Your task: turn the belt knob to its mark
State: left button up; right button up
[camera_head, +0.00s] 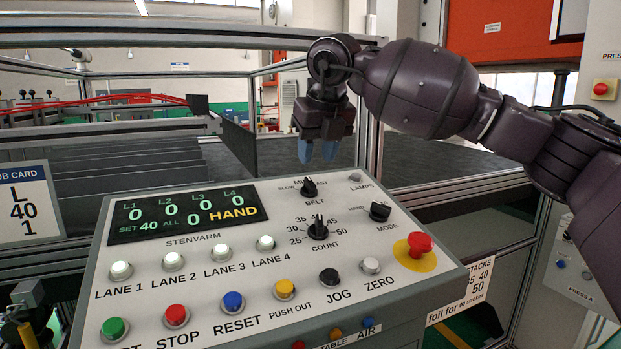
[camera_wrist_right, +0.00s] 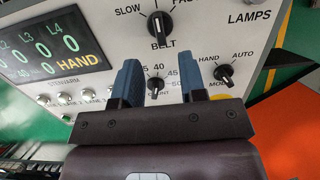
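The black belt knob (camera_head: 309,186) is on the sloped grey control panel (camera_head: 210,258), above the word BELT. In the right wrist view the belt knob (camera_wrist_right: 160,26) has its pale pointer line near straight up, between SLOW at left and a partly cut-off label at right. The label above the knob is cut off there and partly covered in the head view. My right gripper (camera_head: 318,152) hangs fingers down above and behind the knob, apart from it. Its two blue fingers (camera_wrist_right: 142,82) are spread with nothing between them. My left gripper is not in view.
The count knob (camera_head: 318,229) and mode knob (camera_head: 380,211) sit close by. A red emergency button (camera_head: 419,243) is at the panel's right. Several lane buttons and coloured buttons fill the front. A job card (camera_head: 24,207) stands left. A metal frame rail runs behind.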

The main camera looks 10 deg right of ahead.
aim_at(310, 181)
jog(key=x, duration=0.7)
jog(key=shift+w+f+p, duration=0.1)
jog(key=shift+p, duration=0.3)
grip_shut()
